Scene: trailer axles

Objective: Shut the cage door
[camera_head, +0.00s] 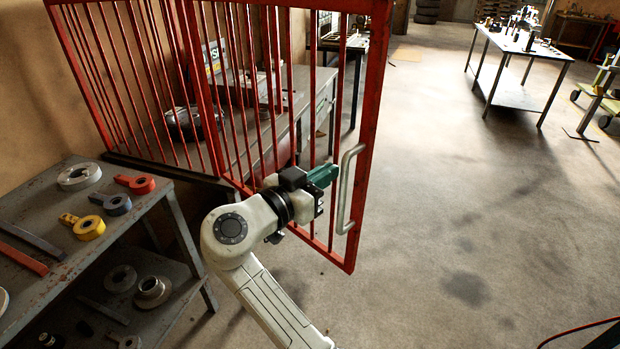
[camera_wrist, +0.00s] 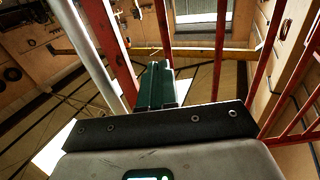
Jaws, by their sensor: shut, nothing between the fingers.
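The cage door (camera_head: 364,117) is a red barred panel in the middle of the head view. It stands out at an angle from the red barred cage wall (camera_head: 97,86), so it looks open. A grey vertical handle (camera_head: 345,190) is on its free edge. My gripper (camera_head: 330,174), with green fingers, is shut and empty close beside the handle, on its left. In the wrist view the shut fingers (camera_wrist: 156,86) lie in front of red bars, with the pale handle bar (camera_wrist: 92,52) to their left. I cannot tell whether the fingers touch the door.
A grey shelf (camera_head: 30,190) with rings and coloured clamps stands at the left, near my arm. A workbench (camera_head: 297,102) shows behind the bars. A light table (camera_head: 510,42) stands far at the right. The concrete floor right of the door is clear.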

